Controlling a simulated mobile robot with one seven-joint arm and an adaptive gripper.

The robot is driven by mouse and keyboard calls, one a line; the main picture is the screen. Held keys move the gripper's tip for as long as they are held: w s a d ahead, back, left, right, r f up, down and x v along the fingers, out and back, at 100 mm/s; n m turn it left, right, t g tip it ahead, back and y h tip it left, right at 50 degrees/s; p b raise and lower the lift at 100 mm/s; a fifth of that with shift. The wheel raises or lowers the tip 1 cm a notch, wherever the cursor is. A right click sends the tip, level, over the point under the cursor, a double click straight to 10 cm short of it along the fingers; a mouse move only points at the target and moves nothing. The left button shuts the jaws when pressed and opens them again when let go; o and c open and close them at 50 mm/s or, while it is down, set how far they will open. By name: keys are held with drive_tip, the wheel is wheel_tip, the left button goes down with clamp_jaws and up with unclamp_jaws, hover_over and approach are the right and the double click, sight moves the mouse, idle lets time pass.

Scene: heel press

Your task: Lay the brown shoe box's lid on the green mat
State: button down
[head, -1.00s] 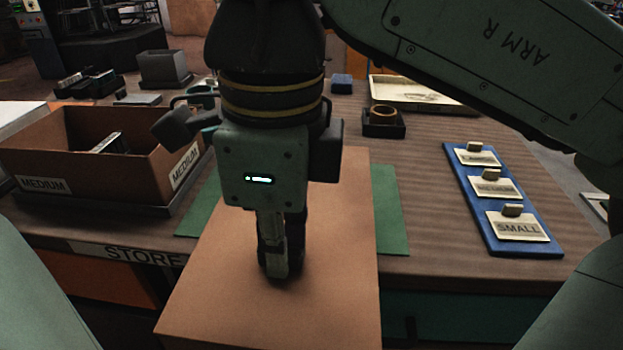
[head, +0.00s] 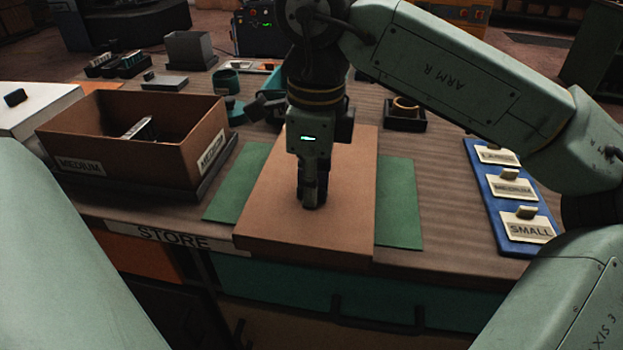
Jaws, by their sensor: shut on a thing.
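The brown lid (head: 270,215) is a flat, shallow cardboard piece in the middle of the head view. It lies over the green mat (head: 400,205), whose green shows on both sides of it; I cannot tell whether it touches the mat. The lid's near edge reaches past the mat to about the table's front edge. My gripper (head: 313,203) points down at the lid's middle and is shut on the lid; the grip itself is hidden. The open brown shoe box (head: 110,165), marked MEDIUM, stands to the left with a metallic item inside.
A blue board (head: 480,185) with several labelled plates is at the right. A white box (head: 30,115) is at the far left. A dark tray with a ring (head: 405,107) and a grey bin (head: 190,48) stand behind. Wood between mat and blue board is clear.

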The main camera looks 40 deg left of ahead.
drive_tip(key=shift+f, duration=0.1)
drive_tip(key=shift+f, duration=0.15)
drive_tip(key=c, duration=1.7)
unclamp_jaws()
drive_tip(key=r, duration=1.2)
drive_tip(key=shift+d+r, duration=0.25)
